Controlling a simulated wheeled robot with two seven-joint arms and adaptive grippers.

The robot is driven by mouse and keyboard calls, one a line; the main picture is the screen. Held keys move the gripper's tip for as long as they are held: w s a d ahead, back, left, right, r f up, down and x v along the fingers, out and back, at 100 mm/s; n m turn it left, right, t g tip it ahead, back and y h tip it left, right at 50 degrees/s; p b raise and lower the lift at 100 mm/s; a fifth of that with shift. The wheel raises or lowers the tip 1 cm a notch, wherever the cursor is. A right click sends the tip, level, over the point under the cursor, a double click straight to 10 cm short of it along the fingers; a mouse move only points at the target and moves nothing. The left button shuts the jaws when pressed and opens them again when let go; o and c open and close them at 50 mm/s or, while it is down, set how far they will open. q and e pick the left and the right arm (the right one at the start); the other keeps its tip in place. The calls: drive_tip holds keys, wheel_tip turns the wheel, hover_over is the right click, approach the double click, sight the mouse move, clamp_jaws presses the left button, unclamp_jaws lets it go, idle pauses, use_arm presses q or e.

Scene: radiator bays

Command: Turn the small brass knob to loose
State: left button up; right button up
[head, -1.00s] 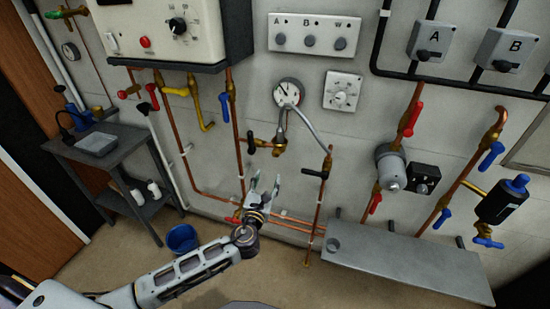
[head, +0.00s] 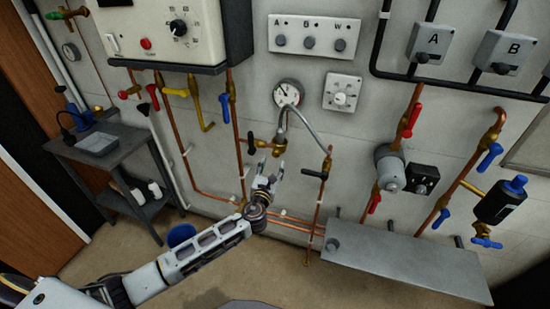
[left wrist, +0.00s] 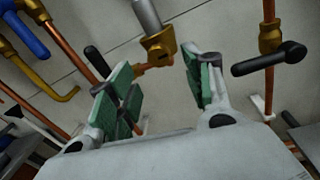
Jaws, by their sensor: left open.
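A brass fitting (head: 279,147) sits on the wall below the round gauge, with a grey braided hose beside it. It also shows in the left wrist view (left wrist: 158,47), at the end of a grey tube. A small round brass part is on its face, but I cannot tell for sure that this is the small brass knob or how it is set. My left gripper (head: 269,170) is open and empty just below the fitting. In the left wrist view its green-padded fingers (left wrist: 153,80) stand apart, with the fitting beyond and between them. My right gripper is not in view.
A black lever (head: 258,143) sticks out left of the fitting. Another black-levered valve (head: 315,174) is on the copper pipe to the right. The gauge (head: 288,93) is above. A grey bench (head: 405,262) stands lower right; a dark side table (head: 110,150) stands left.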

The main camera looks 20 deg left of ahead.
sight(276, 156)
use_arm(q)
drive_tip(key=shift+w+a, duration=0.15)
drive_tip(key=shift+w, duration=1.35)
drive_tip(key=shift+w+a, duration=0.1)
drive_tip(key=shift+w, duration=1.35)
drive_tip(key=shift+c, duration=0.2)
drive_tip(key=c, duration=1)
